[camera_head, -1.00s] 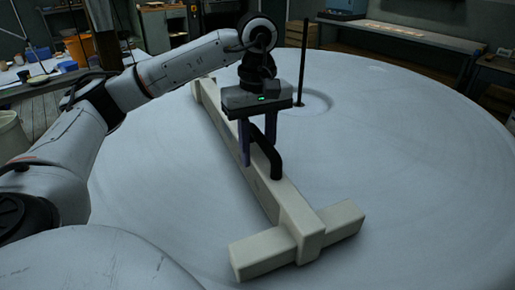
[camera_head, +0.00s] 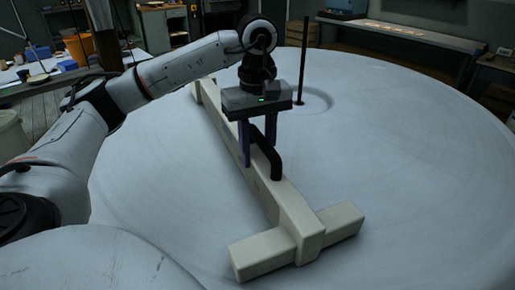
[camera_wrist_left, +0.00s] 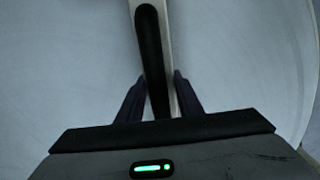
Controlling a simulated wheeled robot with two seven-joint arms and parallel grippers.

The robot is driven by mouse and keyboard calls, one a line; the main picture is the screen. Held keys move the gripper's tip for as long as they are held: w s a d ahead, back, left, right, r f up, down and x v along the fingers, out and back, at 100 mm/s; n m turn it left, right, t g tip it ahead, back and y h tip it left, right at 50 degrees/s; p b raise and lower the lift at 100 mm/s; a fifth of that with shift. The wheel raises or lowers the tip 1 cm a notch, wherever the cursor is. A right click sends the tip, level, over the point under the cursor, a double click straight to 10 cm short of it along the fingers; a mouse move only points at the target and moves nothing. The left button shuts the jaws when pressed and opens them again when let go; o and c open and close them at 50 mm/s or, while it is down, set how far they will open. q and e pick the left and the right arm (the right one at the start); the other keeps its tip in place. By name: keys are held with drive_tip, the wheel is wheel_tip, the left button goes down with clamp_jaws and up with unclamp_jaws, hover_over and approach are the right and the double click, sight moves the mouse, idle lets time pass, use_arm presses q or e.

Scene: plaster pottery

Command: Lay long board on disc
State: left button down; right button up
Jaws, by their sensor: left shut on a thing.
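The long board (camera_head: 296,214) is a cream beam with a crosspiece at its near end and a black handle on top. It lies across the white disc (camera_head: 410,150), running from the near middle to the far left. My left gripper (camera_head: 258,150) points down over the board, with its fingers on either side of the black handle (camera_head: 270,152). In the left wrist view the handle (camera_wrist_left: 151,60) runs between the two fingers (camera_wrist_left: 158,98), and the gripper is shut on it. The board's far end is partly hidden behind my arm. My right gripper is not seen.
A thin black rod (camera_head: 303,60) stands upright at the disc's centre, just right of the board. A bench (camera_head: 410,38) and shelves stand behind the disc. A cluttered table (camera_head: 40,70) is at the far left. The disc's right side is clear.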

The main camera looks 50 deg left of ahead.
use_arm(q)
drive_tip(key=shift+r, duration=0.15)
drive_tip(key=c, duration=1.2)
unclamp_jaws()
drive_tip(key=shift+o, duration=0.2)
drive_tip(key=shift+s+f, duration=0.1)
drive_tip(key=shift+f, duration=0.1)
wheel_tip(320, 180, up, 3)
drive_tip(key=shift+f, duration=0.1)
wheel_tip(320, 180, up, 8)
drive_tip(key=p, duration=0.3)
drive_tip(key=shift+f, duration=0.1)
